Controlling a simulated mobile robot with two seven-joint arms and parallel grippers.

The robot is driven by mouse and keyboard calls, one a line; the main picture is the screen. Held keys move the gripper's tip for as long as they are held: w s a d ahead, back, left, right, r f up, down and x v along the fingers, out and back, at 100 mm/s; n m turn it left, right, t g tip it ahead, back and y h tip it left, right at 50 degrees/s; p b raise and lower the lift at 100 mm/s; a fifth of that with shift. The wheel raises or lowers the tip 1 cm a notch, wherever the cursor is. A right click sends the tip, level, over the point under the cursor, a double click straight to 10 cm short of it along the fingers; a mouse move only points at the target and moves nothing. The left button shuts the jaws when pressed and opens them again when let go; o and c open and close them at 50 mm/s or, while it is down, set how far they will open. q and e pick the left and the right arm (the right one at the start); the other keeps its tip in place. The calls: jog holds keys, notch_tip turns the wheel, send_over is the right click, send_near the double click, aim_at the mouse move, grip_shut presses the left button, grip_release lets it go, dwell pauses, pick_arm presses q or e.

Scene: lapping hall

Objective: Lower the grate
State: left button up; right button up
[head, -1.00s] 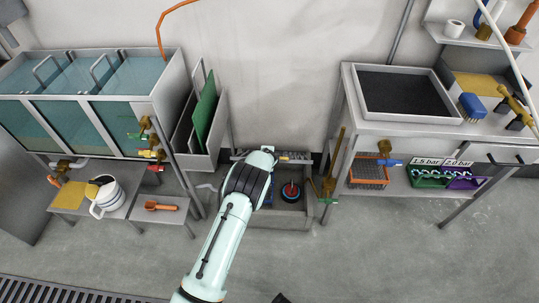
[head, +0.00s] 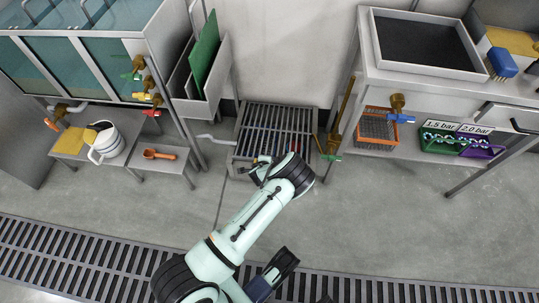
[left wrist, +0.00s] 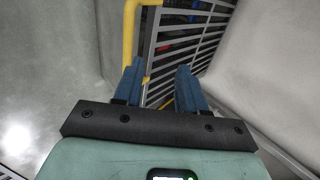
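The grate (head: 282,122) is a grey barred panel lying over the floor basin (head: 238,165) between the tank stand and the bench. Whether it rests fully flat on the rim I cannot tell. My left gripper (head: 262,168) is at its front edge, partly hidden by my wrist. In the left wrist view, the blue fingers of my left gripper (left wrist: 158,78) are apart. A yellow bar (left wrist: 130,30) runs beside the grate bars (left wrist: 175,45) and ends near the left finger; a firm grip does not show. A dark, bluish part of mine shows low in the head view, possibly my right gripper (head: 275,272).
A small stand with a white jug (head: 104,142) and an orange scoop (head: 160,154) is at left. The bench (head: 365,85) at right has an orange basket (head: 376,130) below. A floor drain (head: 90,255) crosses in front. The floor at right is free.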

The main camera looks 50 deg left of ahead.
pick_arm(q)
jog(key=shift+s, duration=0.1)
jog(key=p+v, duration=0.5)
jog(key=v, duration=0.8)
jog(key=shift+r, duration=0.2)
pick_arm(e)
notch_tip(320, 180, up, 7)
jog(key=a, duration=0.2)
jog(key=shift+w+a+n+t+y, duration=0.3)
jog(key=shift+a, duration=0.1)
pick_arm(q)
jog(key=shift+d, duration=0.1)
